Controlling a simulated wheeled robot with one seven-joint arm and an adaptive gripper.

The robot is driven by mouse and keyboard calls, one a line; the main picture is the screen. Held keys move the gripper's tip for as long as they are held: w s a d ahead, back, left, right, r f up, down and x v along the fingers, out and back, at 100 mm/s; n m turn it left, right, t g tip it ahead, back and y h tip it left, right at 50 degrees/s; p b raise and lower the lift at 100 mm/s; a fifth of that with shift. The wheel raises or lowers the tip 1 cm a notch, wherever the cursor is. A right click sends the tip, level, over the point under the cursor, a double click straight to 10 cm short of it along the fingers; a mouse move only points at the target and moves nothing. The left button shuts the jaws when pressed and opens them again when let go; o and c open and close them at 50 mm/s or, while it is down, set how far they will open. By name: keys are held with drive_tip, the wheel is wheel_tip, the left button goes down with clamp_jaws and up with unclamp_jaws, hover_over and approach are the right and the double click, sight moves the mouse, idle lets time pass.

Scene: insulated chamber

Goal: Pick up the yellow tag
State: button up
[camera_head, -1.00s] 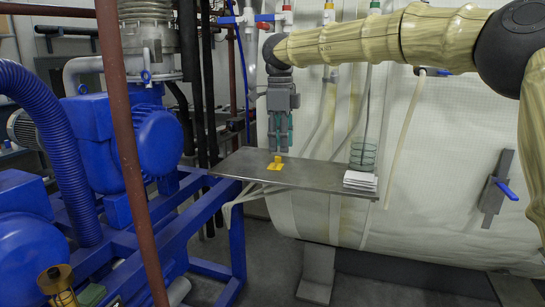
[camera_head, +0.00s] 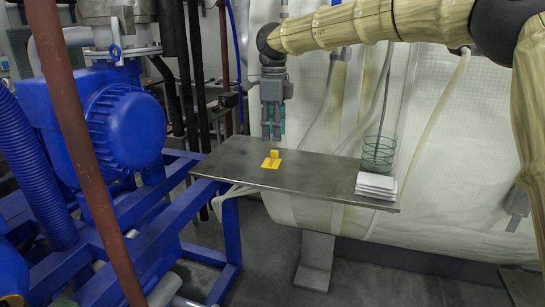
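The yellow tag (camera_head: 271,160) sits on the grey metal shelf (camera_head: 235,175), left of its middle. It has a flat base with a small raised part. My gripper (camera_head: 272,136) hangs pointing down just above and behind the tag, with its greenish fingers apart from the tag. The fingers look close together with a narrow gap, and nothing shows between them. How far open they are is hard to tell at this size.
A stack of white cards (camera_head: 376,186) and a green wire basket (camera_head: 379,152) stand at the shelf's right end. Blue machinery (camera_head: 120,130) and a rusty red pipe (camera_head: 75,130) are on the left. A pale quilted chamber wall (camera_head: 440,140) rises behind. The shelf's middle is bare.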

sight(274, 151)
drive_tip(key=shift+w+f, duration=0.2)
drive_tip(key=shift+f, duration=0.1)
drive_tip(key=shift+s+d, duration=0.1)
drive_tip(key=shift+s, duration=0.1)
drive_tip(key=f+p, duration=0.1)
drive_tip(key=f, duration=0.4)
drive_tip(key=shift+s+p, duration=0.2)
drive_tip(key=shift+p, duration=0.15)
drive_tip(key=shift+s, duration=0.15)
drive_tip(key=c, duration=0.5)
drive_tip(key=shift+w, duration=0.2)
clamp_jaws()
drive_tip(key=shift+s, duration=0.1)
